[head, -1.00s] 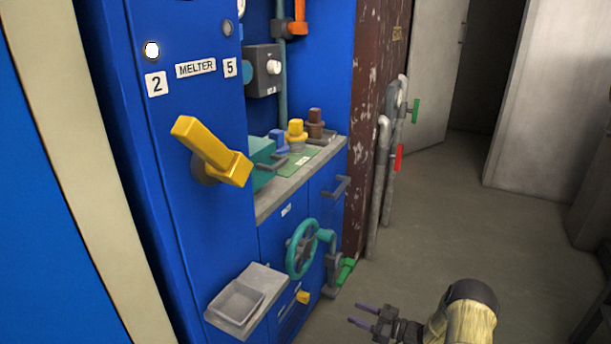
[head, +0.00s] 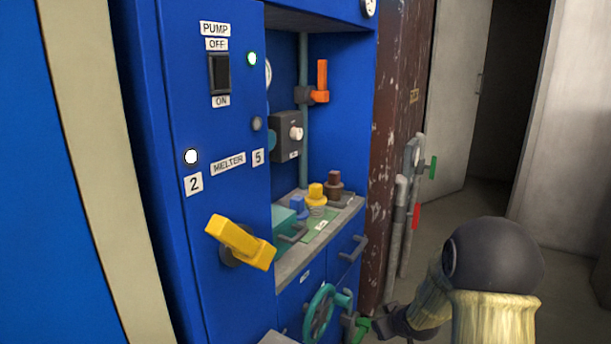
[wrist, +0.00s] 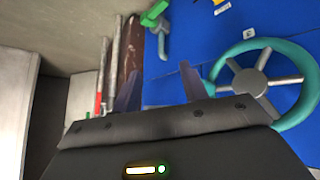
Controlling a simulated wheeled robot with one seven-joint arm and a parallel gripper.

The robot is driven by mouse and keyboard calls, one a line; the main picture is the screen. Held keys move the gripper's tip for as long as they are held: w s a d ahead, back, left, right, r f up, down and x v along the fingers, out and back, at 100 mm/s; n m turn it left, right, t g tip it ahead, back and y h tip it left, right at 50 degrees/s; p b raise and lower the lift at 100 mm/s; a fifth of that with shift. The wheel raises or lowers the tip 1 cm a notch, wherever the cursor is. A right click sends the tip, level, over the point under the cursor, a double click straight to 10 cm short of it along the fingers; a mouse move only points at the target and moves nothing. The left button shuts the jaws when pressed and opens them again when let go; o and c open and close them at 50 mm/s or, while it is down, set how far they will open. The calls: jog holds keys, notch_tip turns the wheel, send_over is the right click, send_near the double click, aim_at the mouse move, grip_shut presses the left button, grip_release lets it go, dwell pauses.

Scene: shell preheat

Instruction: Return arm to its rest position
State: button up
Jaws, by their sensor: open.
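My gripper (wrist: 162,92) shows in the wrist view with its two dark fingers apart and nothing between them. The teal handwheel (wrist: 262,82) is to the right of the fingers there, and I cannot tell how far off it is. In the head view my arm is folded at the lower right, with its dark rounded joint and straw-coloured sleeves in front of the floor.
The blue cabinet (head: 150,60) carries a yellow lever (head: 240,242), a pump switch (head: 219,74) and lit lamps. The teal handwheel (head: 318,312) and a green valve handle (head: 362,328) are close to my arm. Pipes (head: 395,240) stand behind it. Floor (head: 470,190) is open towards the doorway.

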jog(key=s+a+r+m+g+p, duration=0.15)
jog(key=s+r, duration=0.25)
jog(key=s, duration=0.4)
jog(key=s+a+r+m+g+h+p, duration=0.1)
jog(key=s+a+r+g+p, duration=0.15)
jog(key=s, duration=0.65)
jog(key=s+a+r+m+g+p, duration=0.15)
jog(key=s+r, duration=0.25)
jog(key=s, duration=0.4)
notch_tip(320, 180, up, 38)
jog(key=p, duration=3.6)
jog(key=shift+w+f+p, duration=0.2)
jog(key=shift+w+p, duration=0.05)
jog(key=shift+p, duration=0.05)
jog(key=shift+w, duration=0.1)
